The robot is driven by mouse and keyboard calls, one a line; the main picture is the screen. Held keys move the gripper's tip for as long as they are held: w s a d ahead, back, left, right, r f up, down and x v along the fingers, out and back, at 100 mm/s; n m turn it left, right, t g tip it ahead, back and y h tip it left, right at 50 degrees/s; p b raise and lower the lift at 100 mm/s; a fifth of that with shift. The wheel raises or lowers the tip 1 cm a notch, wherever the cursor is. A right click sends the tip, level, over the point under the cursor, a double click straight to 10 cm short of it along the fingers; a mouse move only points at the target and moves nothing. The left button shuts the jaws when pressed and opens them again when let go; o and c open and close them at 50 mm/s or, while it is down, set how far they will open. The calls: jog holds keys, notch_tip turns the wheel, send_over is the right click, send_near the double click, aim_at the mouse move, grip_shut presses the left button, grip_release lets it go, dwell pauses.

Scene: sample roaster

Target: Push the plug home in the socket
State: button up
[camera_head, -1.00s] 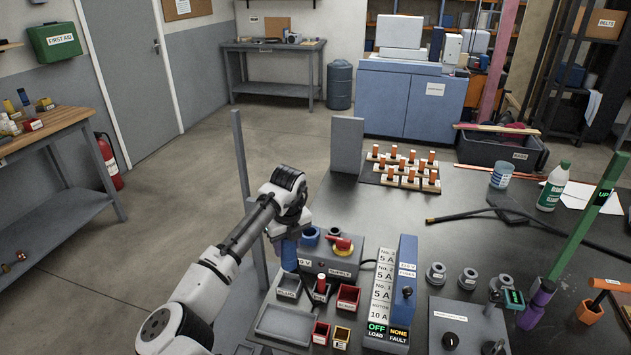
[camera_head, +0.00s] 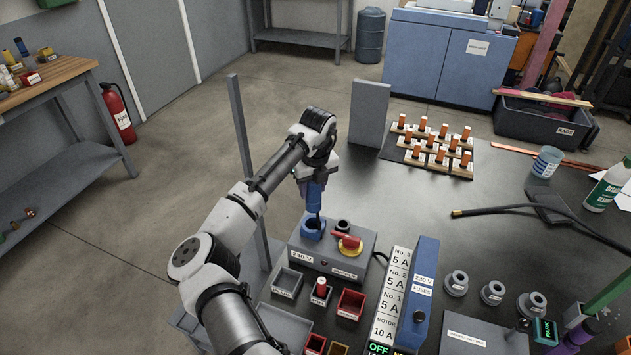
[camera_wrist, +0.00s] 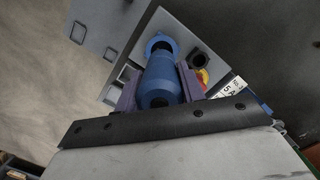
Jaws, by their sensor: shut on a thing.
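My gripper (camera_wrist: 160,88) is shut on the blue plug (camera_head: 314,194), which hangs nose down and nearly upright. In the wrist view the plug (camera_wrist: 163,76) sits between the two fingers, its nose toward the blue socket ring (camera_wrist: 160,40). In the head view the socket (camera_head: 306,233) is on top of the grey supply box (camera_head: 335,273), marked 230 V and SUPPLY. The plug's dark lower end is right over the socket's mouth. The dark opening still shows beside the nose; I cannot tell whether they touch.
A red rotary handle on a yellow disc (camera_head: 350,246) and a dark round opening (camera_head: 342,226) are close right of the socket. A grey upright panel (camera_head: 369,114) stands behind.

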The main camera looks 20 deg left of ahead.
aim_at(313, 212)
jog(key=shift+s, duration=0.1)
jog(key=shift+f+b, duration=1.3)
jog(key=shift+f, duration=1.6)
jog(key=shift+f, duration=0.25)
jog(key=shift+f+b, duration=0.75)
jog(key=shift+f, duration=1)
jog(key=o, duration=1.2)
jog(key=shift+r, duration=0.1)
jog(key=r+b, duration=0.1)
jog(key=r, duration=0.3)
jog(key=r+b, duration=0.1)
jog(key=r, duration=0.4)
jog(key=s+d+r, duration=0.1)
jog(key=r, duration=0.3)
jog(key=shift+d+r+b, duration=0.1)
jog(key=shift+r+b, duration=0.15)
jog(key=shift+b, duration=0.15)
